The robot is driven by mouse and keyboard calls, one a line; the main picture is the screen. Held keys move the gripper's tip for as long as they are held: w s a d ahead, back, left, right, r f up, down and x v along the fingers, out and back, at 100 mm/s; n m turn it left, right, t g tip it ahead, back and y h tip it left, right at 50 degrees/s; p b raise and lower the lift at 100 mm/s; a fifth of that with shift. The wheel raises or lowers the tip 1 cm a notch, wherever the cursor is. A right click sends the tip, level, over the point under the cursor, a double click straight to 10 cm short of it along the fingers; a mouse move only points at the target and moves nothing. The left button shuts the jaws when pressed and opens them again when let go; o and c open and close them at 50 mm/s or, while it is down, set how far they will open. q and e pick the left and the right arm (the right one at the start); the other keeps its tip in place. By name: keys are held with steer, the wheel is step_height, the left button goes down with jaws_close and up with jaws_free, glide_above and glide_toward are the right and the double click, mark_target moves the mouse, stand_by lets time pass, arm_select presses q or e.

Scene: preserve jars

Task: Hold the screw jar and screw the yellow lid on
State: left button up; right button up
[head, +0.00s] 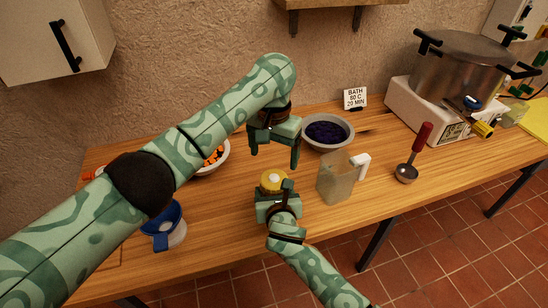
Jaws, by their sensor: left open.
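The yellow lid (273,177), with a pale centre, shows near the middle of the table, just beyond my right gripper. It appears to sit at the top of the screw jar, but the jar's body is hidden, so I cannot tell how the lid sits. My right gripper (274,194) is low at the near side of the lid. Its fingers are partly hidden, and I cannot tell whether they are closed on the jar. My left gripper (275,157) is open and empty, fingers pointing down, above and beyond the lid and apart from it.
A clear jug (336,180) stands close right of the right gripper. A bowl of dark fruit (327,133) is behind it. A blue-and-white container (172,232) and an orange-filled bowl (222,162) are left.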

mark_target(275, 179)
arm_select(q)
steer(key=shift+f, duration=0.15)
steer(key=shift+f, duration=3.9)
steer(key=c, duration=1)
steer(key=m, duration=0.3)
steer(key=o, duration=1.1)
steer(key=shift+d, duration=0.1)
steer(key=shift+s+d, duration=0.1)
steer(key=shift+s, duration=0.05)
